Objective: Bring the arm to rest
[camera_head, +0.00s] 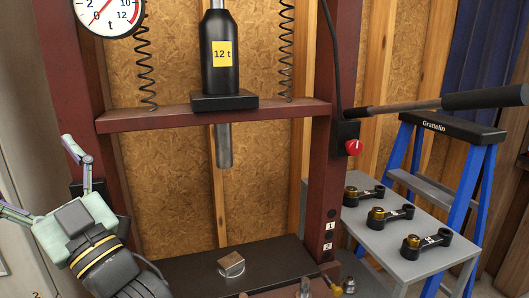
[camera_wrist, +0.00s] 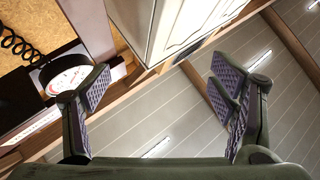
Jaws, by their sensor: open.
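My gripper (camera_head: 50,180) is at the lower left of the head view, in front of the left red post of the press. Its two fingers are spread apart with nothing between them. In the wrist view my gripper (camera_wrist: 162,93) is also open and empty, with its purple-grey pads facing each other. The wrist camera looks toward the ceiling (camera_wrist: 155,115) and a white cabinet (camera_wrist: 175,25). The press gauge (camera_head: 108,12) is at the top left of the head view and shows behind the left finger in the wrist view (camera_wrist: 68,78).
The press has a black 12 t jack (camera_head: 218,75), a red crossbar (camera_head: 180,117) and a dark bed (camera_head: 190,268) bearing a small metal block (camera_head: 231,265). A long lever (camera_head: 440,103) juts right. A grey table (camera_head: 395,240) holds three connecting rods. A blue stepladder (camera_head: 478,190) stands behind.

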